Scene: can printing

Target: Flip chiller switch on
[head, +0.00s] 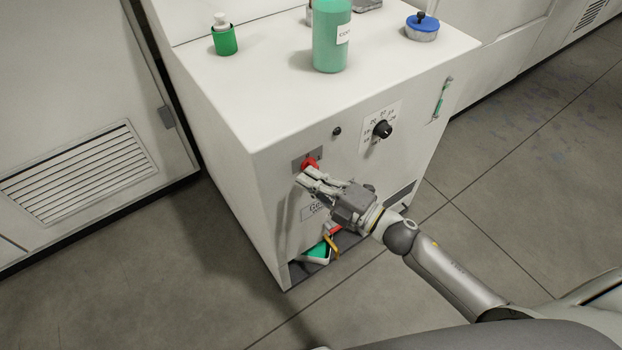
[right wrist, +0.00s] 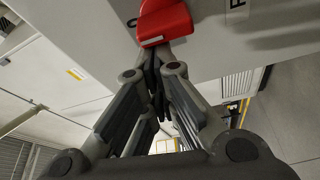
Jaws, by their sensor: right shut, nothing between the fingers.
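The chiller (head: 270,215) is a white cabinet in the middle of the head view. Its switch is a red knob (head: 309,163) on a grey plate (head: 299,158) on the front face. My right gripper (head: 307,174) is shut and empty, with its fingertips at the lower edge of the red switch. In the right wrist view the red switch (right wrist: 163,22) is just beyond the closed fingertips (right wrist: 155,55). I cannot tell whether they touch it. The switch's position is hard to read. My left gripper is not in view.
A black dial (head: 382,129) sits right of the switch on the same face. A green bottle (head: 332,38), a small green container (head: 223,38) and a blue-lidded tin (head: 422,27) stand on top. Coloured items (head: 319,252) lie low at the cabinet's front. Floor at right is clear.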

